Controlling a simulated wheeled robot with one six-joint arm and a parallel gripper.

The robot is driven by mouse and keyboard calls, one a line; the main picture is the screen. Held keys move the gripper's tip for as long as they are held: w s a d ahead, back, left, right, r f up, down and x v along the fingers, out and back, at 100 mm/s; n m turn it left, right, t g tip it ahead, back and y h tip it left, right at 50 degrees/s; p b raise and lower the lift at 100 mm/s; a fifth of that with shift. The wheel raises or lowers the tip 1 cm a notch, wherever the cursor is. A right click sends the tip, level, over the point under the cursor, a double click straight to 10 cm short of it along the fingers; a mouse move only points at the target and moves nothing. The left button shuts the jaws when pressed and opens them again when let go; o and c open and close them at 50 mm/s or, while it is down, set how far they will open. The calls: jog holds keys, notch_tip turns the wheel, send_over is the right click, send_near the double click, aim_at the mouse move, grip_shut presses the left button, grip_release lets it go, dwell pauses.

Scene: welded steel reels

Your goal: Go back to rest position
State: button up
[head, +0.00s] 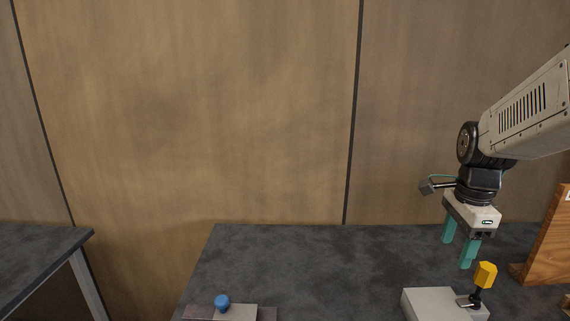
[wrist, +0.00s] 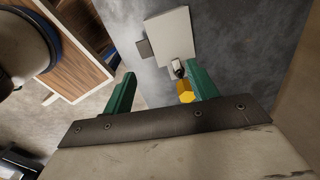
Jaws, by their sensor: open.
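My gripper (head: 460,250) is at the right of the head view, pointing down with its two green fingers apart and nothing between them. It hangs above the dark table, near a light grey block (head: 436,304) that carries a small black lever with a yellow knob (head: 486,274). In the wrist view my gripper (wrist: 160,88) is open. The grey block (wrist: 168,38) lies beyond the fingers there, and the yellow knob (wrist: 186,92) appears close beside the right finger. Whether they touch is hard to tell, but the head view shows the knob below the fingertips.
A blue knob (head: 222,301) on a flat base stands at the table's front left. A wooden piece (head: 548,240) stands at the right edge. The dark table (head: 300,255) is clear in the middle. Another table (head: 35,255) is at far left, across a gap.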

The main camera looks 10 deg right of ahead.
jog(key=s+a+r+n, duration=0.1)
jog(key=s+a+n, duration=0.5)
jog(key=a+n, duration=0.2)
jog(key=s+a+r+n, duration=0.2)
jog(key=s+a+n, duration=0.4)
jog(key=a+n, duration=0.3)
jog(key=n, duration=0.4)
jog(key=shift+s+a+n+t, duration=0.15)
jog(key=shift+a+n+t, duration=0.15)
jog(key=shift+t, duration=0.1)
